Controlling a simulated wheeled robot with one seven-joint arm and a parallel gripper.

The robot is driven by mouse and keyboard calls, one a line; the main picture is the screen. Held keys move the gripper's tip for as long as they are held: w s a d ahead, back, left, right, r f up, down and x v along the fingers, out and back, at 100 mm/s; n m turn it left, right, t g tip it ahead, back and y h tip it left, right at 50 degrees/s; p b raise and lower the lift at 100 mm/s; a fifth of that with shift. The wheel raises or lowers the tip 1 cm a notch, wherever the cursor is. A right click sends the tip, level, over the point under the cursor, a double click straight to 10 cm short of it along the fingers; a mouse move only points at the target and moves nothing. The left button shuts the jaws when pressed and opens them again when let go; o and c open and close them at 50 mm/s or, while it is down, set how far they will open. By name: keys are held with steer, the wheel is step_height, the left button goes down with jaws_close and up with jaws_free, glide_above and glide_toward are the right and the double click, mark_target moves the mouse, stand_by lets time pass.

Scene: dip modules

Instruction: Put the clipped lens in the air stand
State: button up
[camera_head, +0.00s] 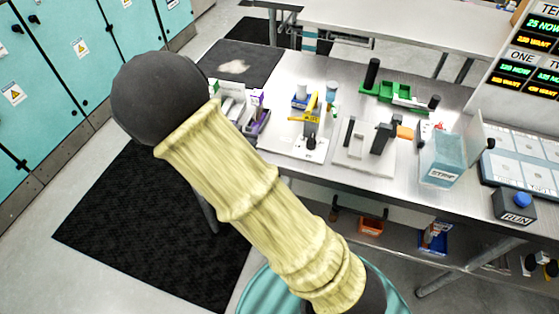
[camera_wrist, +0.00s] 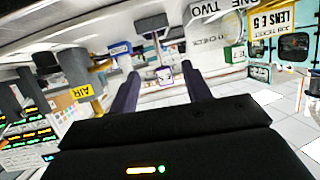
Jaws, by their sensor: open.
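The air stand (camera_head: 311,108) is a yellow upright piece on a white base in the middle of the bench in the head view. Its yellow AIR label (camera_wrist: 80,90) shows upside down at the left of the wrist view. My gripper (camera_wrist: 161,72) is open, its two dark purple fingers apart. A small white piece with a purple edge (camera_wrist: 164,76) shows between the fingertips, apparently beyond them. I cannot tell whether it is the clipped lens. In the head view my yellow-sleeved arm hides part of the bench's left end, and the gripper is not clearly seen.
White and purple items (camera_head: 260,122) stand left of the air stand. A white base with dark posts (camera_head: 365,145), a green holder (camera_head: 395,93), a clear STRIP box (camera_head: 444,158) and a RUN button block (camera_head: 514,205) fill the right side. The bench's front edge has bare metal.

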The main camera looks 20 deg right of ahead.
steer(key=g+y, duration=0.1)
steer(key=s+d+f+n+g+y, duration=0.1)
steer(key=y, duration=0.1)
steer(key=shift+s, duration=0.3)
steer(key=s+d+r+n+g+y, duration=0.1)
steer(key=s+d+n+g+y, duration=0.1)
steer(key=s, duration=0.7)
steer(key=s+d+r+n+g+y, duration=0.2)
steer(key=s+g, duration=0.3)
steer(key=s, duration=0.4)
steer(key=shift+d+r+n+g, duration=0.3)
steer(key=shift+d+n, duration=0.4)
steer(key=shift+d, duration=0.15)
